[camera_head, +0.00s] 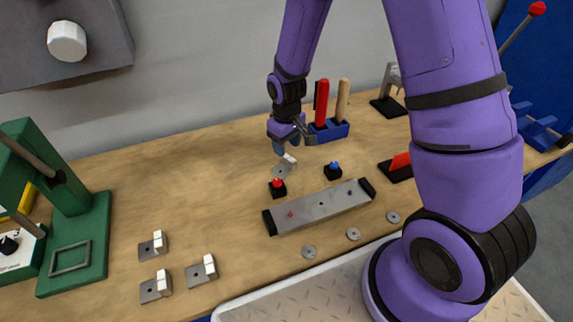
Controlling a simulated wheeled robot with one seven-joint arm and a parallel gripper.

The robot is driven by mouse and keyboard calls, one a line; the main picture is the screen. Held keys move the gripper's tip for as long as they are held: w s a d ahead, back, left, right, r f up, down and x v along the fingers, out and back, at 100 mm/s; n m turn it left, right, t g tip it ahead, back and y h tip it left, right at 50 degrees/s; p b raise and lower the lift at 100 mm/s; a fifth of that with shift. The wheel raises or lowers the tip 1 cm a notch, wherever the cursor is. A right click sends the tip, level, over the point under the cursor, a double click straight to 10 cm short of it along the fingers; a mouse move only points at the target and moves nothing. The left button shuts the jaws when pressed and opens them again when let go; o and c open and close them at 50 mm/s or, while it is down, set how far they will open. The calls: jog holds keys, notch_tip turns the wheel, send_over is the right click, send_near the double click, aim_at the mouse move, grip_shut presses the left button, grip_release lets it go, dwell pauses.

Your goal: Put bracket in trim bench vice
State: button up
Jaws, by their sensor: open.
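My gripper (291,142) is open above the wooden bench, pointing down. Just below it is a small metal bracket (282,171) with a flat holed plate and a pale upright tab; I cannot tell whether a finger touches it. Similar brackets lie at the front left: an upper one (149,249), a lower one (152,291) and one to the right (197,275). No bench vice is clearly identifiable. A blue fixture (540,132) at the far right may be the vice; my arm partly hides that area.
A grey bar (320,205) with black ends lies mid-bench. Red-topped (278,189) and blue-topped (333,172) black blocks stand nearby. A blue holder (329,131) with handled tools stands behind. Washers (353,234) lie in front. A green machine (82,235) stands left. The left-centre bench is clear.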

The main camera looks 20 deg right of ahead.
aim_at(289, 158)
jog(key=f, duration=0.3)
jog(key=d+f, duration=0.1)
jog(key=f, duration=0.1)
jog(key=shift+s, duration=0.15)
jog(key=shift+a+f, duration=0.1)
jog(key=shift+f, duration=0.55)
grip_shut()
